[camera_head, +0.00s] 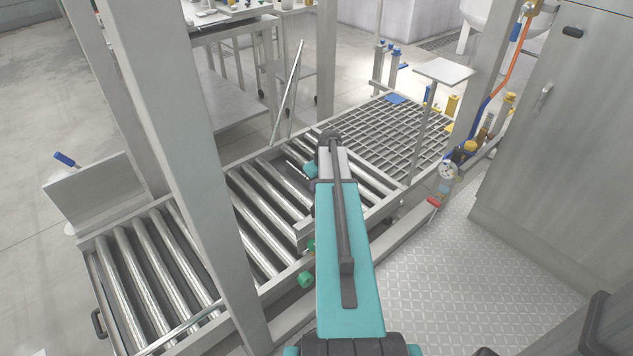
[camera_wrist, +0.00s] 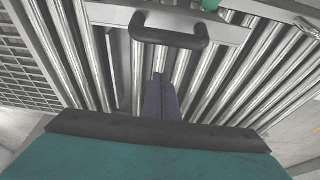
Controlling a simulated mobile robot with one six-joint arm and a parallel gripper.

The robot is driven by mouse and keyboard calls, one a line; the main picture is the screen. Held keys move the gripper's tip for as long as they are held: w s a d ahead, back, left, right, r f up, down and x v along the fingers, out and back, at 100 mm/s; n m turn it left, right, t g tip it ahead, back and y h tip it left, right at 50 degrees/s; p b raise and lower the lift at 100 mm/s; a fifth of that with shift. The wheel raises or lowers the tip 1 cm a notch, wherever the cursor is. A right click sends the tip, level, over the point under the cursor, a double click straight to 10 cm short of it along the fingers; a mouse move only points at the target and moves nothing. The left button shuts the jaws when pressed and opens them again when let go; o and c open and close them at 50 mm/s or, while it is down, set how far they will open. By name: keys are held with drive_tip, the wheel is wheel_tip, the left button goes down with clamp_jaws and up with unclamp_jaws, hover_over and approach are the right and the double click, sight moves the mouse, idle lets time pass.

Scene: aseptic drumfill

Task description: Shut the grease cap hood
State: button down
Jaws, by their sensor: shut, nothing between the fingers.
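I cannot make out for certain which part is the grease cap hood. In the wrist view a dark bar handle (camera_wrist: 169,29) sits on a pale grey metal plate (camera_wrist: 108,14) above the rollers. A green knob (camera_wrist: 210,4) shows at that view's top edge. My gripper (camera_wrist: 159,78) has its dark fingers together and empty. In the picture the fingertips point at the handle from just below, over the rollers; I cannot tell whether they touch anything. In the head view my arm hides the gripper and part of the conveyor. Green knobs (camera_head: 305,280) show left of my arm.
The roller conveyor (camera_head: 268,212) runs under my arm, with a grating (camera_head: 385,135) beyond it. A grey post (camera_head: 175,130) stands left of my arm. A gauge (camera_head: 446,169) and cabinet (camera_head: 565,130) are right. The tread-plate floor (camera_head: 460,270) is clear.

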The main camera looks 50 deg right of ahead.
drive_tip(key=shift+s+a+f+b, duration=0.1)
drive_tip(key=shift+s+f+b, duration=0.3)
drive_tip(key=shift+s, duration=0.45)
drive_tip(key=shift+s+a+f+b, duration=0.15)
drive_tip(key=shift+s+f, duration=0.35)
drive_tip(key=shift+s, duration=0.35)
drive_tip(key=shift+a, duration=0.25)
